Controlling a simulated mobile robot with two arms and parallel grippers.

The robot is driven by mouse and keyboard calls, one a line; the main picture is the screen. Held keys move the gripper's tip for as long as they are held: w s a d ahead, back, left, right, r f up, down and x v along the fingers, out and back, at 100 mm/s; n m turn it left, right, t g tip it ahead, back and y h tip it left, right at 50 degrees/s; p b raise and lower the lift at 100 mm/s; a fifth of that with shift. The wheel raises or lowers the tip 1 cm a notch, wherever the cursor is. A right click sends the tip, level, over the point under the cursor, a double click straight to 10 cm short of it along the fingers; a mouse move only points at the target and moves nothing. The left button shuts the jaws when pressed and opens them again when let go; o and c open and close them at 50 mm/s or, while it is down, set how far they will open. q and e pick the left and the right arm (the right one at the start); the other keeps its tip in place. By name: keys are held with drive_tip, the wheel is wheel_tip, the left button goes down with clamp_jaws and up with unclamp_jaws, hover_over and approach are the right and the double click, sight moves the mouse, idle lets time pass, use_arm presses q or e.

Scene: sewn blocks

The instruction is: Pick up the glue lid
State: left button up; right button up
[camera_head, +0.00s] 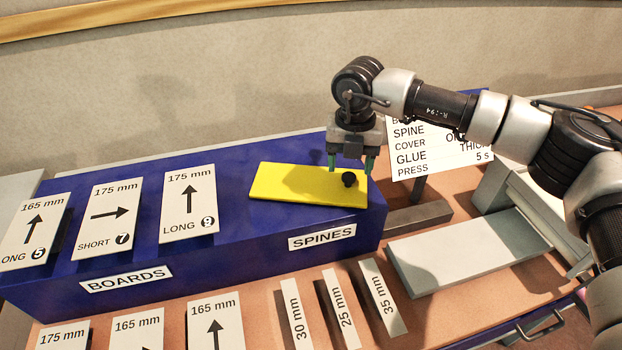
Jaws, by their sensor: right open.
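The glue lid (285,184) is a flat yellow plate with a small black knob (348,180) near its right end. It lies on top of the blue block at that block's right end. My right gripper (351,164) points down over the right end of the lid. Its green-tipped fingers are apart, one on each side of the knob in the picture. I cannot tell whether the fingertips touch the lid. My left gripper is out of view.
The blue block (235,238) carries several white board cards (188,205) left of the lid. A white sign (440,135) stands behind my gripper to the right. Numbered spine strips (338,308) and more cards lie in front. A grey plate (470,250) lies at the right.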

sight(349, 175)
drive_tip(key=shift+f+p, duration=0.45)
drive_tip(key=shift+f, duration=1.25)
clamp_jaws()
drive_tip(key=shift+r, duration=0.1)
